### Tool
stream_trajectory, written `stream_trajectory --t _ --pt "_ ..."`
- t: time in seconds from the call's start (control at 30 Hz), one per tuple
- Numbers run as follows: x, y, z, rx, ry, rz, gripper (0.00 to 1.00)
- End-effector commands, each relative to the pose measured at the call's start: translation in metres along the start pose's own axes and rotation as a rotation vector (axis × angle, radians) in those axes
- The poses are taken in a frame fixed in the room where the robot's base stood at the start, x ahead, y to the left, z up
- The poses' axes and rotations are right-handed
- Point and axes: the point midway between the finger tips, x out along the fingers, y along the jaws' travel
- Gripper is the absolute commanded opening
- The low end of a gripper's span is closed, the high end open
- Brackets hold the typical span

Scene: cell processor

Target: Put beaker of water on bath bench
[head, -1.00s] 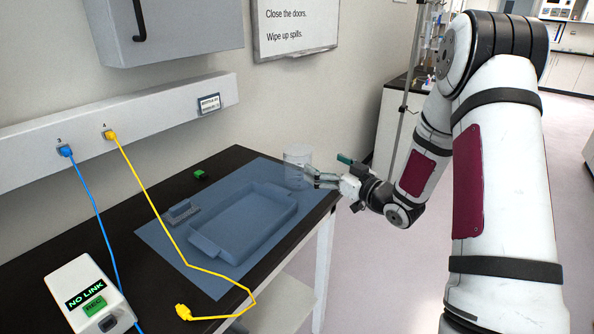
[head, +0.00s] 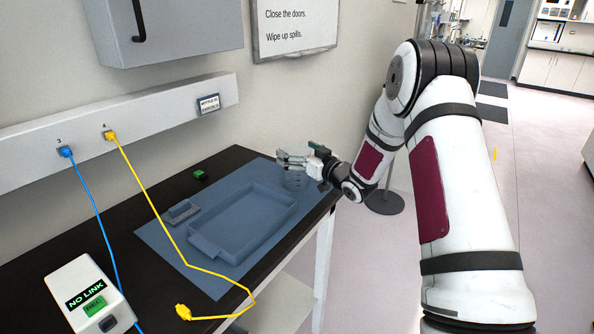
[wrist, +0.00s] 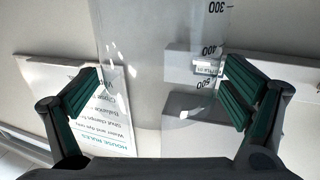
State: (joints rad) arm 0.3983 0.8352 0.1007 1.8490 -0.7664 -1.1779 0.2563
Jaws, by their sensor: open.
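The clear beaker (head: 296,182) stands at the far right corner of the blue mat (head: 160,238) on the black bench (head: 50,262). My gripper (head: 290,159) is at its upper part and hides some of it in the head view. In the wrist view, the beaker (wrist: 150,60) fills the space between my open fingers (wrist: 163,90), with its graduation numbers upside down. I cannot tell whether either finger touches the glass, or where the water level is.
A shallow blue tray (head: 217,243) and a small grey block (head: 181,212) lie on the mat. A green object (head: 200,174) sits behind it. A yellow cable (head: 150,200) crosses the near left side, close to a white device (head: 80,298).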

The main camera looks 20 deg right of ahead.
Motion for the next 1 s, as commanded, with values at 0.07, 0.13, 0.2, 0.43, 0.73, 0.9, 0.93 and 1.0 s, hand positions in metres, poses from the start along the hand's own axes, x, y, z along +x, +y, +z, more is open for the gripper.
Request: stream_trajectory --t 0.07,0.13,0.2,0.43,0.73,0.9,0.93,1.0 --pt "0.001 0.000 0.000 0.000 0.000 0.000 0.94" --pt "0.001 0.000 0.000 0.000 0.000 0.000 0.94" --pt "0.000 0.000 0.000 0.000 0.000 0.000 0.92" --pt "0.000 0.000 0.000 0.000 0.000 0.000 0.40" --pt "0.000 0.000 -0.002 -0.001 0.001 0.000 0.19" --pt "0.000 0.001 -0.020 -0.004 0.004 0.000 0.19" --pt "0.000 0.001 -0.025 -0.004 0.004 0.000 0.19" --pt "0.000 0.001 -0.040 -0.005 0.005 0.000 0.19"
